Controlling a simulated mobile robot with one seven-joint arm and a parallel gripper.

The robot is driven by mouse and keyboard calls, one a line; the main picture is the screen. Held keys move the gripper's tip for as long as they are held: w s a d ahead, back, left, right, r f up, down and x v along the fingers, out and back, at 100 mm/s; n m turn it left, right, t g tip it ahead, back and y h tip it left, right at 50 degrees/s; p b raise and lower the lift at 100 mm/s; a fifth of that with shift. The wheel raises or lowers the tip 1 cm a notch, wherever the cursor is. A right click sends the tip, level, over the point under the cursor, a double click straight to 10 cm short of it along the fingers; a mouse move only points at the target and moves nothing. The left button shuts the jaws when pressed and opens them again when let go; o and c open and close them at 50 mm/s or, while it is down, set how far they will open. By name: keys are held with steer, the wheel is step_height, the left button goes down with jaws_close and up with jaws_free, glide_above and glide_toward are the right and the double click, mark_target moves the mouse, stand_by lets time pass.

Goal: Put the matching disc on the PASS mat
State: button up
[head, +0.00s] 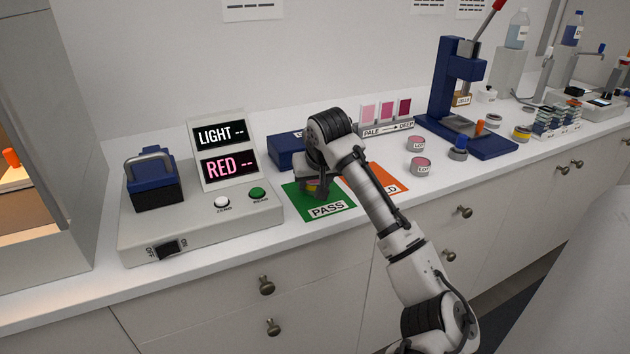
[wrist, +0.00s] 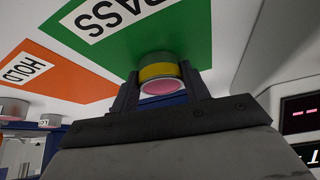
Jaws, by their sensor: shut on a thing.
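My gripper (head: 316,190) is over the green PASS mat (head: 340,200) in the head view, with my wrist hiding part of the mat. In the wrist view my gripper (wrist: 158,82) is shut on a small round disc (wrist: 158,72) with a yellow band and a pink face. The disc is at the green PASS mat (wrist: 190,40); I cannot tell whether it touches the mat. A sliver of the yellow band shows under my wrist in the head view. Two pink-topped jars marked LOT, an upper one (head: 417,144) and a lower one (head: 421,167), stand to the right on the counter.
The orange HOLD mat (head: 390,180) lies right of the PASS mat. A meter (head: 200,222) on the left reads LIGHT -- and RED --. A blue box (head: 286,151) sits behind, beside the PALE to DEEP swatch stand (head: 388,129). A blue press (head: 447,95) stands further right.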

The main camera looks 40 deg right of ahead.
steer(key=o, duration=1.1)
steer(key=shift+f, duration=0.1)
steer(key=shift+c, duration=0.2)
steer(key=shift+r, duration=0.3)
steer(key=b+v, duration=0.1)
steer(key=v, duration=1)
steer(key=shift+s+r, duration=0.2)
steer(key=shift+r, duration=0.1)
steer(key=shift+a, duration=0.1)
